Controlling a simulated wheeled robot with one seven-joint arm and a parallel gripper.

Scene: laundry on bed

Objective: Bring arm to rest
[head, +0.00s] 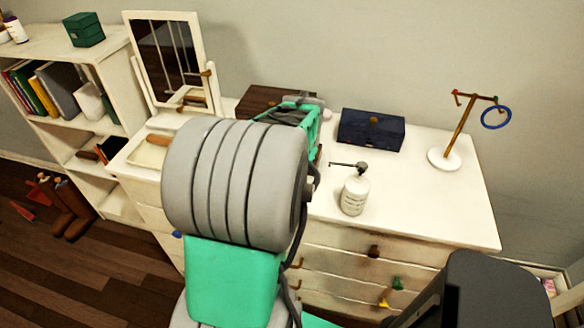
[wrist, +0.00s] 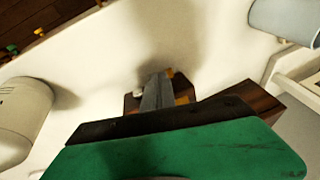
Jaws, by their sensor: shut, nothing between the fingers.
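My arm rises from the bottom of the head view and reaches over the white dresser (head: 450,190). Its large grey and green links hide the middle of the dresser top. In the wrist view my gripper (wrist: 157,80) shows as narrow grey fingers close together, with nothing held. They point down over the dresser top near a dark brown wooden box (wrist: 262,108). Whether they touch anything is hard to tell. In the head view the brown box (head: 262,101) lies behind my arm, and the fingers are hidden.
A white pump bottle (head: 354,194) stands right of my arm, and also shows left in the wrist view (wrist: 22,105). A navy box (head: 371,131) and a jewelry stand (head: 462,130) are farther right. A mirror (head: 170,62) and bookshelf (head: 100,105) are left. The dresser's front right is clear.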

